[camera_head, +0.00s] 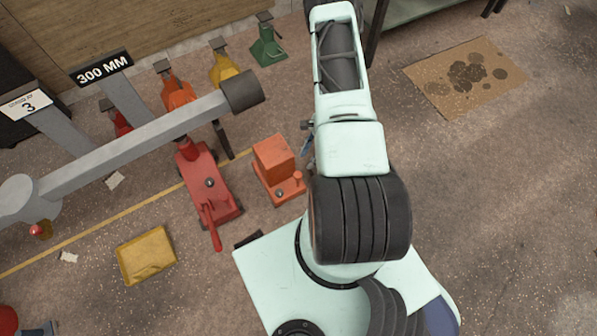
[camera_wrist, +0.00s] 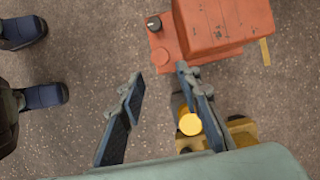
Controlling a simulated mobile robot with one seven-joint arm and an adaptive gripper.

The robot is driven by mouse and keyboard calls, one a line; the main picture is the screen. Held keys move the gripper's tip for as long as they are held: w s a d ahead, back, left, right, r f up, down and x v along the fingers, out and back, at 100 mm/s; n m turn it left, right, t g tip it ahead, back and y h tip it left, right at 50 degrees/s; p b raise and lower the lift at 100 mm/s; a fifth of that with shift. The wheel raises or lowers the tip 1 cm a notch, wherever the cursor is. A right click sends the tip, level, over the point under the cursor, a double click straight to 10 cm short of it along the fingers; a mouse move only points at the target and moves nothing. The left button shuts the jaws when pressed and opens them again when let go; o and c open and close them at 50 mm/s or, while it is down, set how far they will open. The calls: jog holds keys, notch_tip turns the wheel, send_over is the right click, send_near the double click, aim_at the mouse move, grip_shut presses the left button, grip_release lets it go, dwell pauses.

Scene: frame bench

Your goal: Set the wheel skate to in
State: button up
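No part is marked as the wheel skate, and I cannot tell for sure which thing it is. An orange unit (camera_head: 272,160) with a raised box, a black knob and a round button stands on the floor left of my arm; in the wrist view it is at the top right (camera_wrist: 215,25). A yellow piece with a round yellow cap (camera_wrist: 190,124) lies behind my right finger in the wrist view, partly hidden. My gripper (camera_wrist: 158,75) is open, with bare floor between its fingertips and the orange unit just beyond them. My arm hides most of the gripper in the head view.
A red trolley jack (camera_head: 208,182) stands left of the orange unit. A grey beam (camera_head: 140,142) crosses at the left, with several coloured stands behind it. A yellow pad (camera_head: 146,256) lies on the floor. A stained cardboard sheet (camera_head: 465,77) lies at the right, with clear floor around it.

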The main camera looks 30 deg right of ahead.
aim_at(298, 174)
jog(key=b+x, duration=0.2)
jog(key=x, duration=0.8)
jog(key=shift+r, duration=0.1)
jog(key=shift+d, duration=0.1)
grip_shut()
